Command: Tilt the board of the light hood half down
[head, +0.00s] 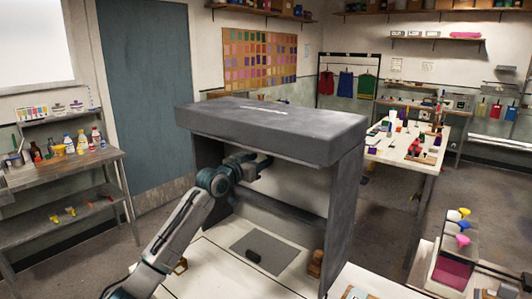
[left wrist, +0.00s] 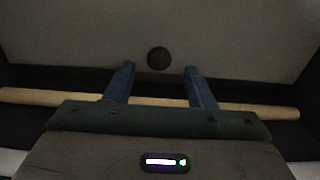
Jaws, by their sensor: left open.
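The light hood (head: 275,130) is a dark grey box with a thick top and side walls, open at the front. My left arm reaches in under its top, and my left gripper (head: 262,166) is inside. In the left wrist view, the open blue fingers of the gripper (left wrist: 160,68) point at a pale grey panel (left wrist: 240,40) with a dark round spot. I cannot tell for sure that this panel is the board. A wooden rod (left wrist: 155,100) runs across behind the fingers. Nothing shows held between them. My right gripper is in neither view.
Small brown blocks (head: 316,263) stand near the right wall. A side table (head: 60,182) with bottles is at left, a cluttered white table (head: 400,155) at right.

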